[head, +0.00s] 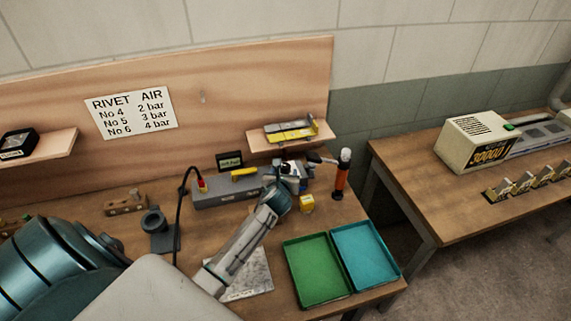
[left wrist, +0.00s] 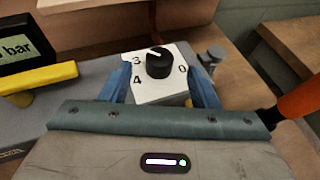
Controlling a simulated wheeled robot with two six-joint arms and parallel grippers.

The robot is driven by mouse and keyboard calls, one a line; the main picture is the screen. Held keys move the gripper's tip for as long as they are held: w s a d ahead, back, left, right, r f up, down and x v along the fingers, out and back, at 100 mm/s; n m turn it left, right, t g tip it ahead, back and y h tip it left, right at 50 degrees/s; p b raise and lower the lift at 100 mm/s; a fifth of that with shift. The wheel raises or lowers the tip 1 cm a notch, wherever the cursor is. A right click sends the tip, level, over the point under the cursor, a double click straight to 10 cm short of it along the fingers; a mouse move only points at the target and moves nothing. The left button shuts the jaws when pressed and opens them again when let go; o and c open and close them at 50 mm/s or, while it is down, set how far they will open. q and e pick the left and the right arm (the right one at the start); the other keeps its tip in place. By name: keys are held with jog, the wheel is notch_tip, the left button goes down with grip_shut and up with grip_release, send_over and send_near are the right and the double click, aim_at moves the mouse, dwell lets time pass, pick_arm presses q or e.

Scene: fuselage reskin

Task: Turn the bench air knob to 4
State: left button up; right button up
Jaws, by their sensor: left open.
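The bench air knob (left wrist: 160,63) is black and round with a white pointer line, on a white dial plate (left wrist: 152,88). The digits 3, 4 and 0 show around it. The pointer aims up and left, a little above the 3. My left gripper (left wrist: 161,85) is open, with its blue fingers apart on either side of the dial plate and the knob between them in the picture. I cannot tell whether they touch it. In the head view my left gripper (head: 291,178) is over the right end of the grey air unit (head: 225,190); the knob is hard to make out there. My right gripper is not in view.
A small display reading bar (head: 230,161) stands behind the unit, with a yellow piece (head: 244,174) on it. An orange-handled tool (head: 341,175) stands at the right. Green (head: 290,241) and blue (head: 397,264) trays lie in front. A sign (head: 130,112) lists No 6 as 4 bar.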

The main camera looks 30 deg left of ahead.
aim_at(285, 167)
pick_arm(q)
jog(key=x, duration=0.4)
jog(key=shift+w+a+f+p, duration=0.15)
jog(key=shift+w+p, duration=0.15)
jog(key=shift+w+a+f, duration=0.15)
jog(key=shift+w, duration=0.15)
jog(key=shift+w+a, duration=0.1)
jog(key=shift+w, duration=0.1)
jog(key=shift+w+f, duration=0.1)
jog(key=shift+f, duration=0.05)
jog(key=shift+a, duration=0.1)
jog(key=c, duration=1)
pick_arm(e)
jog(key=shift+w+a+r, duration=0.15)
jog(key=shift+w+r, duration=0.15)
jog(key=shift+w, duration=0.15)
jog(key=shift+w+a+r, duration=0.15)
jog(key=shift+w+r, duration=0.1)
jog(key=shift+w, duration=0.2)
